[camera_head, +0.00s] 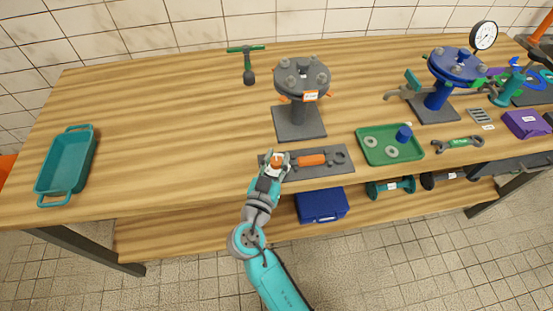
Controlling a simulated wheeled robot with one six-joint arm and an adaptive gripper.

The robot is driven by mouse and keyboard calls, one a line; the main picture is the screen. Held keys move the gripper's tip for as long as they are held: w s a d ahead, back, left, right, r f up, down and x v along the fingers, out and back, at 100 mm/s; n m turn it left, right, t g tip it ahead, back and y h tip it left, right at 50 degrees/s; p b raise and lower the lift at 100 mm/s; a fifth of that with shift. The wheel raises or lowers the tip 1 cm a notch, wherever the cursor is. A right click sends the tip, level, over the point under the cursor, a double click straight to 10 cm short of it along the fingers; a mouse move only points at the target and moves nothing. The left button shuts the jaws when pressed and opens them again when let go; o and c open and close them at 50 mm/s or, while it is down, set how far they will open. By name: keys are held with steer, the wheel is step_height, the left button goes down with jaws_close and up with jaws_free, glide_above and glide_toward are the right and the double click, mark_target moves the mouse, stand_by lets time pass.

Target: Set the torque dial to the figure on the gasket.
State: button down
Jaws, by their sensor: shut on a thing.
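A torque wrench with an orange grip (312,160) lies on a dark mat (343,169) at the front edge of the bench. At its left end is a small orange knob (277,161), which looks like the torque dial. My gripper (276,158) is shut on this knob from the front, and its fingers partly cover it. The dial setting is too small to read. Two pale rings (371,142), which may be gaskets, lie in a green tray (407,155) to the right. No figure on them is readable.
A grey flanged stand (299,122) with an orange-edged label rises behind the mat. A blue flanged stand (437,97) with a gauge (484,36) is at right. A teal bin (67,165) is at far left. A blue case (322,205) sits on the lower shelf. The left bench top is mostly clear.

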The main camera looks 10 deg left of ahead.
steer(key=shift+m+g+h, duration=0.6)
steer(key=shift+m+h, duration=0.6)
steer(key=shift+h, duration=0.8)
steer(key=shift+m, duration=0.3)
steer(key=c, duration=0.7)
jaws_free()
steer(key=shift+c, duration=0.2)
steer(key=v, duration=1.2)
steer(key=shift+a, duration=0.15)
